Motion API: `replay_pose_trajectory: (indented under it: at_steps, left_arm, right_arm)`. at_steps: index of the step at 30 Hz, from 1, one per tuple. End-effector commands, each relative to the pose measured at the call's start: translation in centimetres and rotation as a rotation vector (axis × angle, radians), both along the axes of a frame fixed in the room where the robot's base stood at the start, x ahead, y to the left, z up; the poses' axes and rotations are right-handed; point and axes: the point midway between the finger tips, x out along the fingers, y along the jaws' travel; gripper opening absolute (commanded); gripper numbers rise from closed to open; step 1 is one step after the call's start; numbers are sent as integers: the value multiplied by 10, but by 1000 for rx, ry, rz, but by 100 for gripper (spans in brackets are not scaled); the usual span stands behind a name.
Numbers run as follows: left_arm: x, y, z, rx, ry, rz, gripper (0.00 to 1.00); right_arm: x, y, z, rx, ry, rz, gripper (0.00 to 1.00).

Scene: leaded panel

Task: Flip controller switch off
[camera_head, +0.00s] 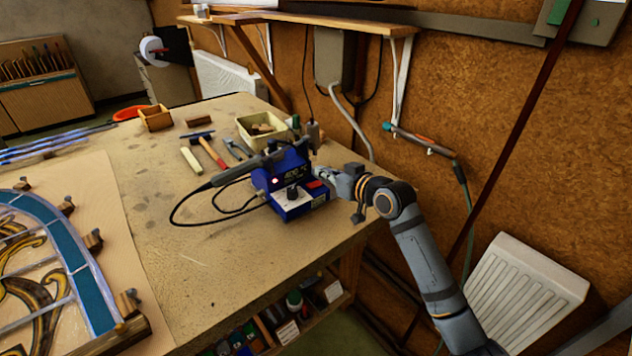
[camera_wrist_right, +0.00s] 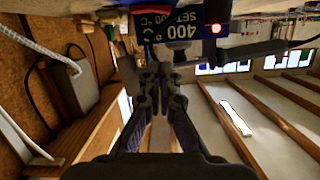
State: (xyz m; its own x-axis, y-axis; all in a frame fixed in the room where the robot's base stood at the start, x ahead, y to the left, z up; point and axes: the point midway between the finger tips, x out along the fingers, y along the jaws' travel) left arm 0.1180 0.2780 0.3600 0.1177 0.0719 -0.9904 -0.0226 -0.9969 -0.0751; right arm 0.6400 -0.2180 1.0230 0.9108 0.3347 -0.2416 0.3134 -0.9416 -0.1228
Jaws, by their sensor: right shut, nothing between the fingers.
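The blue controller (camera_head: 290,189) stands near the right edge of the workbench. Its front carries a dark knob (camera_head: 292,192), a lit red lamp (camera_head: 275,181) and a red switch (camera_head: 316,184) at the right. In the right wrist view the controller appears upside down; its display (camera_wrist_right: 180,30) reads 400 °C, and the lamp (camera_wrist_right: 215,29) glows red. My right gripper (camera_head: 322,172) is shut and empty, close to the controller's right side near the switch. Its fingers (camera_wrist_right: 157,78) are together below the display in the wrist view. Contact with the switch cannot be told. My left gripper is out of view.
A soldering iron (camera_head: 236,170) with a looping black cable rests beside the controller. A hammer (camera_head: 212,153), a cream bin (camera_head: 262,130) and small tools lie behind. The leaded panel (camera_head: 75,265) is at left. The bench middle (camera_head: 170,240) is clear.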

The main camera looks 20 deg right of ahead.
Motion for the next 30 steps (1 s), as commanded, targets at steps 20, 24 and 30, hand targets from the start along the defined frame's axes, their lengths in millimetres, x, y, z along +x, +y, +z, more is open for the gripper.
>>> replay_pose_trajectory:
  at_steps: [20, 24, 30]
  left_arm:
    - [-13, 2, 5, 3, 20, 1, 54]
    - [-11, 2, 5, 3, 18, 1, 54]
    - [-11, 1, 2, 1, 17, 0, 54]
  right_arm:
    - [24, 14, -47, -1, -1, 0, 0]
    - [24, 14, -47, -1, 0, 0, 0]
    - [23, 17, -55, -11, -4, 0, 0]
